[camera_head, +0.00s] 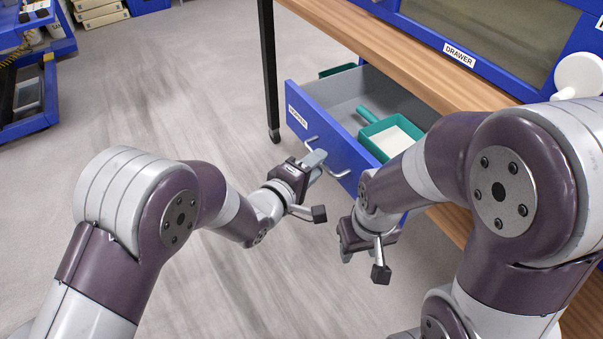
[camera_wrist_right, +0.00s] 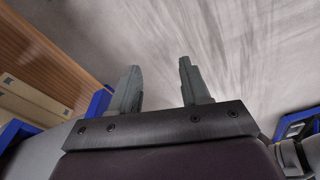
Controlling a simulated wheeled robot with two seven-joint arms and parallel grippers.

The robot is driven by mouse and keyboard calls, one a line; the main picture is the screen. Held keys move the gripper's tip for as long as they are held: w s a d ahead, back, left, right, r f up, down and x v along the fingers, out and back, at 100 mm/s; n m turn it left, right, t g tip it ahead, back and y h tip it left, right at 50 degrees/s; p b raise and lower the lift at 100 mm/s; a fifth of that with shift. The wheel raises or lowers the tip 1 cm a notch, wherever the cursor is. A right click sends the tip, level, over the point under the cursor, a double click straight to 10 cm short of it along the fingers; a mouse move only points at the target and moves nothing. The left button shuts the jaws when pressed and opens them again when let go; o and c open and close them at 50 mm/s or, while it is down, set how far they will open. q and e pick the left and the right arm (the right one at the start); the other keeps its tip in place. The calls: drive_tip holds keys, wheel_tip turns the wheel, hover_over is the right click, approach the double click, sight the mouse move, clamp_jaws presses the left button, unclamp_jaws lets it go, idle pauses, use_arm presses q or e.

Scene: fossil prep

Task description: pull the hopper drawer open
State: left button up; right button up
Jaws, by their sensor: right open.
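The hopper drawer (camera_head: 335,150) has a blue front with a white label and is pulled out from under the wooden bench top. Its grey interior shows. A pale bar handle (camera_head: 339,174) runs across the front. My left gripper (camera_head: 314,159) is at the middle of this handle, its fingers closed on the bar; they partly hide it. My right gripper (camera_head: 346,252) hangs lower, in front of the drawer's right end, apart from it. In the right wrist view its two grey fingers (camera_wrist_right: 159,85) stand apart with nothing between them.
A green scoop (camera_head: 393,137) with pale contents lies in the drawer. The wooden bench top (camera_head: 400,50) carries a blue cabinet labelled DRAWER. A black bench leg (camera_head: 268,70) stands left of the drawer. A blue cart (camera_head: 35,122) is far left. Open grey floor lies between.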

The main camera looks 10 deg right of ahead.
use_arm(q)
drive_tip(key=p+v, duration=0.2)
drive_tip(key=v, duration=0.9)
drive_tip(key=shift+s+a+r, duration=0.15)
drive_tip(key=shift+s+a, duration=0.1)
drive_tip(key=shift+a, duration=0.05)
